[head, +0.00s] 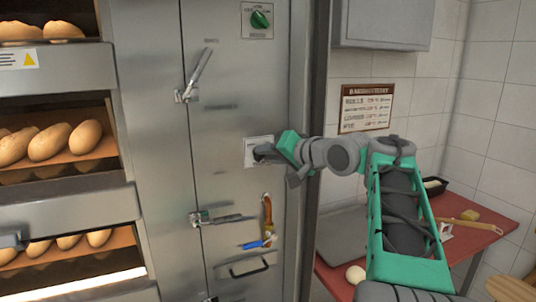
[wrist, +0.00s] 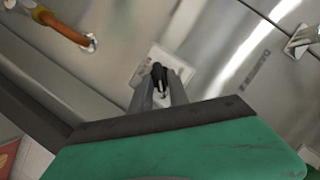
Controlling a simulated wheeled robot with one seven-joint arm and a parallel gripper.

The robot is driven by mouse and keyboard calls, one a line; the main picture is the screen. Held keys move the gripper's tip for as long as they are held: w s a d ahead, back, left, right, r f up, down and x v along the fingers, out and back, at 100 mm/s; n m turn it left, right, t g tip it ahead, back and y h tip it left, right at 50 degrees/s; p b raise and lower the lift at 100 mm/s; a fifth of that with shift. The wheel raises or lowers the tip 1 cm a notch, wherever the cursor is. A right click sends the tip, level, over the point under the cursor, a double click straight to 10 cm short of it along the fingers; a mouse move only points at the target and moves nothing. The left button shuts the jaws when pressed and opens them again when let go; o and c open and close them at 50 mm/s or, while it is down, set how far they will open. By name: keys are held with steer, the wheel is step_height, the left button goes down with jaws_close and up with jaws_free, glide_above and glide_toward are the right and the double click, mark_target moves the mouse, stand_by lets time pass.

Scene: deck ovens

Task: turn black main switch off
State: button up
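The black main switch (wrist: 157,70) sits on a pale square plate (head: 252,145) on the steel oven front. In the head view it is mostly hidden behind my gripper (head: 269,152), which reaches it from the right. In the wrist view the two grey fingers of my gripper (wrist: 160,88) stand on either side of the black knob and appear closed on it. The exact turn of the knob is hard to read, and the plate's markings are too small to read.
A green knob (head: 260,19) is above on the same panel. Below are an orange pipe (head: 267,212) with a blue lever (head: 257,244). Door latches (head: 198,75) stick out at left. A red table (head: 470,240) stands at right, below a wall sign (head: 367,108).

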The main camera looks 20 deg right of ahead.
jaws_close()
stand_by(0.5)
steer(key=n+h+b, duration=0.2)
steer(key=n+b, duration=0.1)
steer(key=b, duration=0.1)
steer(key=a+n+h+b, duration=0.1)
steer(key=n+h+b, duration=0.1)
steer(key=n+b, duration=0.1)
steer(key=shift+f+g+b, duration=0.2)
steer(key=shift+g+b, duration=0.1)
steer(key=shift+b, duration=0.6)
steer(key=n+h+b, duration=0.1)
steer(key=b, duration=0.1)
steer(key=n+h+b, duration=0.1)
steer(key=n+b, duration=0.1)
steer(key=b, duration=0.1)
steer(key=shift+a, duration=0.3)
steer(key=shift+r+n+h+b, duration=0.1)
steer(key=shift+n+h+b, duration=1)
steer(key=shift+n, duration=0.6)
steer(key=shift+t, duration=0.4)
